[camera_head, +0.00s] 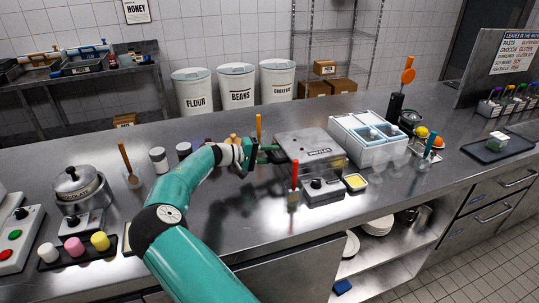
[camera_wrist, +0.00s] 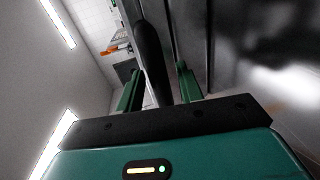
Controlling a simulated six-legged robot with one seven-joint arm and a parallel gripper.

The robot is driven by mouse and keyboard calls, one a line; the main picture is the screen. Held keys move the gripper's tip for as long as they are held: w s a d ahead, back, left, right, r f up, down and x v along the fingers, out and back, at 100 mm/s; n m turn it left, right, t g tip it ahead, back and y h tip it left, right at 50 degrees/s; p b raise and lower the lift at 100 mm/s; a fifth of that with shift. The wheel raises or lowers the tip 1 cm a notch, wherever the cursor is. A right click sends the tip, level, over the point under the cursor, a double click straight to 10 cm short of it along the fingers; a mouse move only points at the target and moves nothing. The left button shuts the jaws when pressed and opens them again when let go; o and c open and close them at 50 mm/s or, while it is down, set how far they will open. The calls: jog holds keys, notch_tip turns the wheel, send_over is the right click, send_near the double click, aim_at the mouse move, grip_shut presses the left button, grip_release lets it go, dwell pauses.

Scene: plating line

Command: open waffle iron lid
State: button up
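The waffle iron (camera_head: 310,148) is a grey metal box on the steel counter, right of the picture's middle. Its lid appears down, lying flat over the body. A control base with a dark knob (camera_head: 317,184) is at its front. My gripper (camera_head: 266,152) is at the left side of the lid. In the wrist view, a thick black bar, apparently the lid's handle (camera_wrist: 150,55), runs between the two green fingers of my gripper (camera_wrist: 158,88). The fingers stand apart with a gap beside the bar, so they do not look closed on it.
An orange-handled tool (camera_head: 258,128) rises behind my gripper.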

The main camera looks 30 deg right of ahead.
grip_shut()
jog(key=shift+r, duration=0.1)
